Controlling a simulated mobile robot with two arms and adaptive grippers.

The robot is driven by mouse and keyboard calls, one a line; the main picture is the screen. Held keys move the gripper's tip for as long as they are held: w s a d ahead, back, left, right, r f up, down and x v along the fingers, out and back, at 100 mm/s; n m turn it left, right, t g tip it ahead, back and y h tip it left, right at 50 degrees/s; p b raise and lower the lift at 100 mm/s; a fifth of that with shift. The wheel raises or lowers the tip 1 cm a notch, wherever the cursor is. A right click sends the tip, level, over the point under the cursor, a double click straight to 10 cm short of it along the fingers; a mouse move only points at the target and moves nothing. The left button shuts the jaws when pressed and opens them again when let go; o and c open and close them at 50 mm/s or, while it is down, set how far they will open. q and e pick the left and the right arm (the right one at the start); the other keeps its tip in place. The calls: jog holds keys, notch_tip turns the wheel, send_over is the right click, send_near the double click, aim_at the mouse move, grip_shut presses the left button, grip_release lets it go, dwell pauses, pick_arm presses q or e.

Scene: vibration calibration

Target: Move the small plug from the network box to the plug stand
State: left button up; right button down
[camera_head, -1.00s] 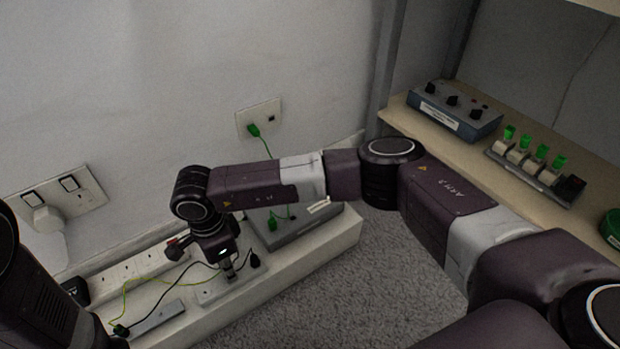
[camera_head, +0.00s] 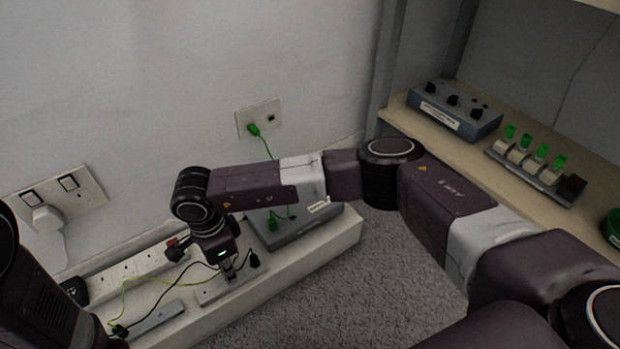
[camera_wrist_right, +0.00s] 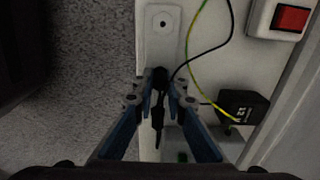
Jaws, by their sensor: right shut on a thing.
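My right gripper (camera_wrist_right: 160,88) is shut on a small black plug (camera_wrist_right: 158,76) with a thin black cable. In the head view, this gripper (camera_head: 230,270) points down over the white ledge. A pale plate with a round hole (camera_wrist_right: 163,22), which looks like the plug stand, lies under and just ahead of the fingertips in the wrist view. Whether the plug touches it I cannot tell. The grey network box (camera_head: 318,222) with green plugs stands just right of the gripper, partly hidden by my right arm. My left arm enters at the left edge; its gripper is not visible.
A power strip (camera_head: 127,271) with a red switch (camera_wrist_right: 291,18) and a black adapter (camera_wrist_right: 243,106) lie on the wall side. Green-yellow and black cables cross the ledge. A shelf (camera_head: 398,112) with a blue-grey control box (camera_head: 455,112) stands at right.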

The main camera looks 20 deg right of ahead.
jog(key=shift+f, duration=0.1)
jog(key=c, duration=1.9)
grip_release()
jog(key=shift+r, duration=0.2)
jog(key=shift+r+p, duration=1.35)
jog(key=shift+r, duration=0.35)
jog(key=shift+r+p, duration=0.45)
jog(key=shift+r, duration=0.2)
